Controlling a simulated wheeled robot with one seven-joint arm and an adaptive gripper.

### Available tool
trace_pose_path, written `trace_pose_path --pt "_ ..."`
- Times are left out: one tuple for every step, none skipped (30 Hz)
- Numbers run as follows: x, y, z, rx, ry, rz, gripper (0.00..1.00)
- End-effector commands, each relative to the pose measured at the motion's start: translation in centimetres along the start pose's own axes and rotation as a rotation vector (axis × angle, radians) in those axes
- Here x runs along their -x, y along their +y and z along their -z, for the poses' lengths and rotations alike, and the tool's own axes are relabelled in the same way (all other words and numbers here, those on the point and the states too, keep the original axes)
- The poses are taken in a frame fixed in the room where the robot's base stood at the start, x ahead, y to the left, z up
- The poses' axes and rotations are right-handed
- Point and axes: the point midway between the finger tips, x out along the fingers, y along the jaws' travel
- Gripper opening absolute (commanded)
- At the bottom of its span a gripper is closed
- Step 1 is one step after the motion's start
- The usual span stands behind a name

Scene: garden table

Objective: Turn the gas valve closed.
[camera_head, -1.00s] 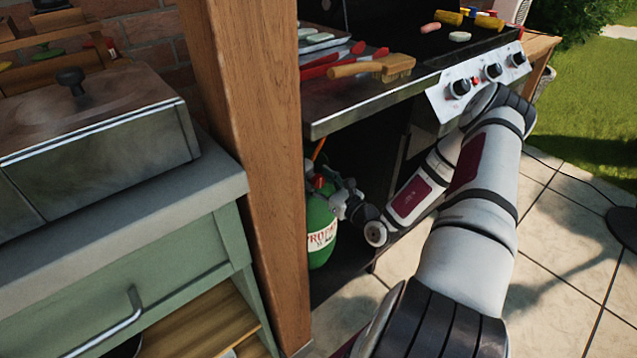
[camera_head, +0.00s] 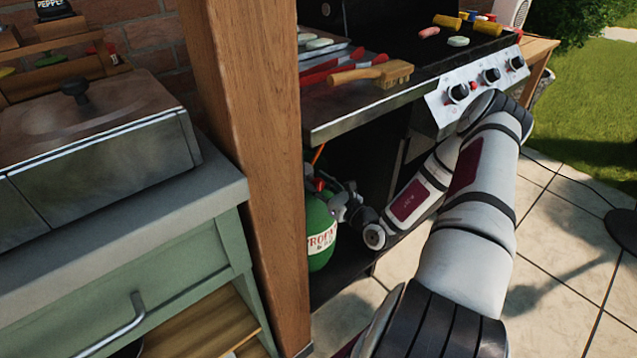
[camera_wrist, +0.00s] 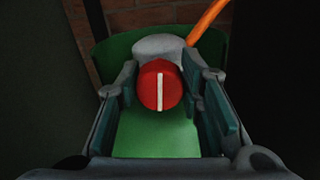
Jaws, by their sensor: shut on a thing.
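The green propane bottle (camera_head: 319,240) stands in the dark space under the grill, behind the wooden post. Its gas valve is a round red knob (camera_wrist: 160,85) with a white line, which stands upright in the wrist view. My gripper (camera_wrist: 160,92) has one finger on each side of the red knob and is shut on it. In the head view my gripper (camera_head: 338,198) reaches in from the right to the bottle's top, and the knob is mostly hidden by it. An orange hose (camera_wrist: 206,22) rises from the grey valve body (camera_wrist: 158,46).
The wooden post (camera_head: 245,150) stands close left of the bottle. The grill's steel shelf (camera_head: 355,110) hangs above my arm, with a brush (camera_head: 375,73) on it. Grill control knobs (camera_head: 459,91) sit near my forearm. Open paving lies at right.

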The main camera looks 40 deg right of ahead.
Motion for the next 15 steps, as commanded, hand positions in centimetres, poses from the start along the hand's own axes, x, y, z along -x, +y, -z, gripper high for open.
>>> trace_pose_path --pt "0.02 0.00 -0.15 -0.029 0.001 0.001 0.06" --pt "0.02 0.00 -0.18 -0.049 0.001 0.001 0.06" --pt "0.03 -0.01 -0.20 -0.079 0.001 0.001 0.06" --pt "0.03 -0.01 -0.21 -0.102 0.001 0.001 0.06" --pt "0.04 -0.02 -0.21 -0.128 0.001 0.001 0.06" --pt "0.03 -0.04 -0.23 -0.162 0.001 0.001 0.06" --pt "0.04 -0.05 -0.25 -0.190 0.000 0.001 0.06" --pt "0.04 -0.05 -0.25 -0.218 0.000 0.000 0.06" --pt "0.05 -0.06 -0.22 -0.256 0.000 0.001 0.06" --pt "0.04 -0.09 -0.22 -0.285 0.000 0.001 0.06" --pt "0.04 -0.12 -0.23 -0.313 0.000 0.001 0.06" --pt "0.04 -0.13 -0.21 -0.352 0.000 0.001 0.06" --pt "0.04 -0.12 -0.17 -0.381 0.001 0.001 0.06" --pt "0.05 -0.13 -0.14 -0.409 0.001 0.001 0.06" --pt "0.04 -0.16 -0.13 -0.447 0.001 0.001 0.06"
